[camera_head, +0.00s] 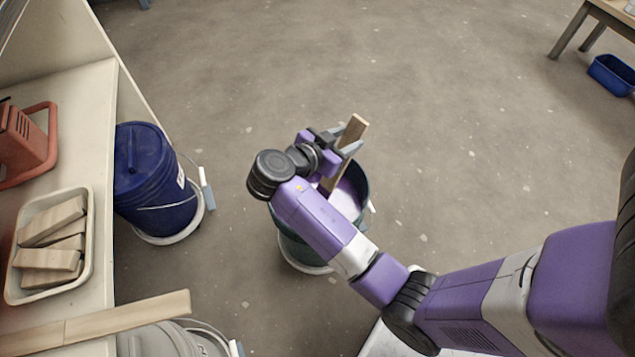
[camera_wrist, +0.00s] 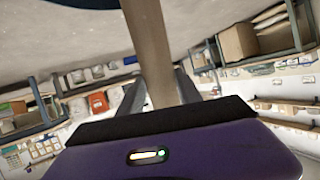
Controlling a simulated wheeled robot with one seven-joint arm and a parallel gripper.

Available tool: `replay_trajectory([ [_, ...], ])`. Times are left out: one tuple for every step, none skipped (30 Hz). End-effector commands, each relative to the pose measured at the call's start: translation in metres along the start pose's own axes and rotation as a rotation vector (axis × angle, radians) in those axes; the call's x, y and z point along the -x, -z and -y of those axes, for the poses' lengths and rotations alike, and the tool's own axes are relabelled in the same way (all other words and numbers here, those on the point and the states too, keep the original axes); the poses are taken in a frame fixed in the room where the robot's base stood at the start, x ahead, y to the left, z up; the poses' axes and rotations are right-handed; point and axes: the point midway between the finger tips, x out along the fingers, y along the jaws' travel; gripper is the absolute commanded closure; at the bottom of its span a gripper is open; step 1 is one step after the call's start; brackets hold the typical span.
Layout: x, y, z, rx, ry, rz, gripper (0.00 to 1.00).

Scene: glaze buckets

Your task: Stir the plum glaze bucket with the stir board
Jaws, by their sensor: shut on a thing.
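The stir board (camera_head: 355,131) is a flat wooden stick, held tilted by my gripper (camera_head: 343,146), which is shut on it. Its lower end reaches down into an open dark green bucket (camera_head: 289,243) of pale purple glaze (camera_head: 347,199). The glaze and the bucket are partly hidden behind my arm, and the board's lower tip is not visible. In the wrist view the board (camera_wrist: 151,50) runs between my gripper's fingers (camera_wrist: 160,92).
A lidded blue bucket (camera_head: 152,172) stands at the left beside a bench (camera_head: 95,98). The bench bears a tray (camera_head: 87,262) of wooden blocks. A long board (camera_head: 125,315) lies at the lower left near a pale bucket (camera_head: 172,343). The floor (camera_head: 460,130) is clear beyond the green bucket.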

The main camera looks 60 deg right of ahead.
Motion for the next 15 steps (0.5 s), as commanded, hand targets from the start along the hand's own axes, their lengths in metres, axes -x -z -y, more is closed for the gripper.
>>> replay_trajectory([
  [0.001, 0.009, 0.0, -0.001, 0.0, 0.0, 1.0],
  [0.001, 0.011, 0.0, -0.001, -0.001, 0.0, 1.0],
  [0.001, 0.015, 0.0, -0.001, -0.001, -0.001, 1.0],
  [0.001, 0.018, 0.0, -0.001, -0.001, 0.0, 1.0],
  [0.001, 0.02, 0.0, 0.0, -0.001, 0.0, 1.0],
  [0.001, 0.024, 0.0, 0.0, -0.001, 0.0, 1.0],
  [0.001, 0.026, 0.0, 0.0, -0.002, 0.0, 1.0],
  [0.001, 0.029, 0.0, 0.0, -0.002, 0.0, 1.0],
  [0.001, 0.033, 0.0, 0.0, -0.002, 0.0, 1.0],
  [0.001, 0.036, 0.0, 0.0, -0.002, 0.0, 1.0],
  [0.001, 0.038, 0.0, -0.001, -0.002, 0.0, 1.0],
  [0.001, 0.042, 0.0, -0.001, -0.002, 0.0, 1.0],
  [0.001, 0.045, 0.0, -0.001, -0.001, -0.001, 1.0],
  [0.001, 0.047, 0.0, -0.001, -0.001, 0.0, 1.0],
  [0.001, 0.051, 0.0, -0.001, -0.001, 0.0, 1.0],
])
